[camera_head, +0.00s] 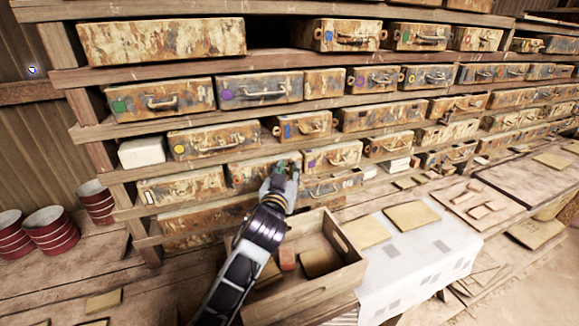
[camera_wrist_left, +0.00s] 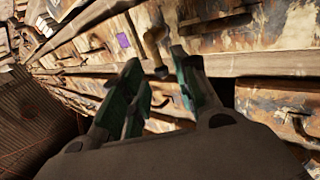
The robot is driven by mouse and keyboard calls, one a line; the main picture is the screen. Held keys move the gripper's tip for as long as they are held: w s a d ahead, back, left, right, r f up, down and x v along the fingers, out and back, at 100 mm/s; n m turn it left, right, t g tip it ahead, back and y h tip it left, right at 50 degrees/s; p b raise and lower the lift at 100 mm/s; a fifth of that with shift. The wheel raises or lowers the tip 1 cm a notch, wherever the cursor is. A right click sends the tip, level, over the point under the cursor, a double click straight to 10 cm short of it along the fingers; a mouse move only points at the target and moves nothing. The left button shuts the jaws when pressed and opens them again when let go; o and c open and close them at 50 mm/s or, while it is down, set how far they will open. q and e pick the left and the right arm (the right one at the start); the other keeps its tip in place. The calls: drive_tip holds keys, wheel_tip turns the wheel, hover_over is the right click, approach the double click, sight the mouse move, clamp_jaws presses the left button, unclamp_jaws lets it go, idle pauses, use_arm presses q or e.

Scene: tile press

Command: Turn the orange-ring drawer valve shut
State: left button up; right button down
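My left gripper (camera_head: 284,170) reaches to the front of a rusty drawer (camera_head: 250,172) in the lower part of the rack. In the left wrist view the teal fingers of the left gripper (camera_wrist_left: 160,72) are apart. A brass-coloured, bent valve or handle (camera_wrist_left: 153,45) shows between and just beyond the fingertips; I cannot tell whether they touch it. I cannot make out an orange ring; the gripper hides part of the drawer front. My right gripper is not in view.
A wooden crate (camera_head: 355,270) with blocks stands on the bench below my left arm. A white sheet (camera_head: 410,262) with tan tiles lies to its right. Stacked red buckets (camera_head: 50,232) stand at the left. Rows of rusty drawers and shelf edges surround the gripper.

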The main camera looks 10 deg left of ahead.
use_arm(q)
drive_tip(key=shift+w, duration=1)
drive_tip(key=shift+c, duration=0.2)
clamp_jaws()
